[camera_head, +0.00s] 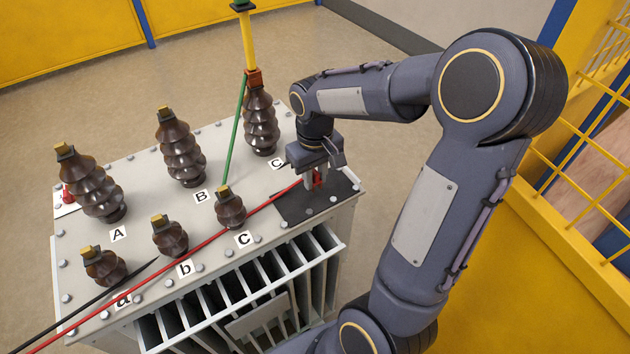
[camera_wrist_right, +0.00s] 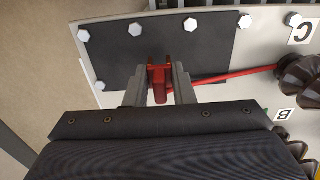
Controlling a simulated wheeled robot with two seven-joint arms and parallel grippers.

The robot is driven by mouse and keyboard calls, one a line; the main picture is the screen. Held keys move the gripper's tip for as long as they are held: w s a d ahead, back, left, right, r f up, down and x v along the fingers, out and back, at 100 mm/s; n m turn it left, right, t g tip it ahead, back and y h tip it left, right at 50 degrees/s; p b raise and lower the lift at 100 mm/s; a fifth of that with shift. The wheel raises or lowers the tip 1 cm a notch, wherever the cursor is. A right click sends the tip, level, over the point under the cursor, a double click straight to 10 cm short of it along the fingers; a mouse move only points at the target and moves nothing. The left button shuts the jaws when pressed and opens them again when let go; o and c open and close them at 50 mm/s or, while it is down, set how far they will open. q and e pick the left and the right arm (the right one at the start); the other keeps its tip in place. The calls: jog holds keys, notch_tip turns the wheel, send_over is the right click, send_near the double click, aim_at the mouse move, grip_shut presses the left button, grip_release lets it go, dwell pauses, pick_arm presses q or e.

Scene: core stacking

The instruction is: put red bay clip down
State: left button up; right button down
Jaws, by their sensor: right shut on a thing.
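The red bay clip (camera_head: 319,178) is between the fingers of my right gripper (camera_head: 315,181), at the right end of the transformer's top. The right wrist view also shows the clip (camera_wrist_right: 160,79) pinched between the two grey fingers (camera_wrist_right: 160,88). The fingers are shut on it. A dark rectangular pad (camera_head: 292,212) lies under the clip; it also fills much of the right wrist view (camera_wrist_right: 210,45). I cannot tell whether the clip touches the pad. A red lead (camera_head: 197,245) runs from the clip across the top to the lower left. My left gripper is out of view.
Tall brown bushings A (camera_head: 92,185), B (camera_head: 180,150) and C (camera_head: 261,125) stand along the back; shorter ones stand in front. A green lead (camera_head: 234,130) and a yellow pole (camera_head: 247,45) are at bushing C. A black lead (camera_head: 100,297) lies front left. Yellow fencing (camera_head: 575,240) is at right.

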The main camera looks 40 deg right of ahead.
jog(key=shift+f, duration=0.9)
jog(key=shift+f, duration=0.15)
jog(key=c, duration=1.2)
grip_release()
jog(key=shift+c, duration=0.2)
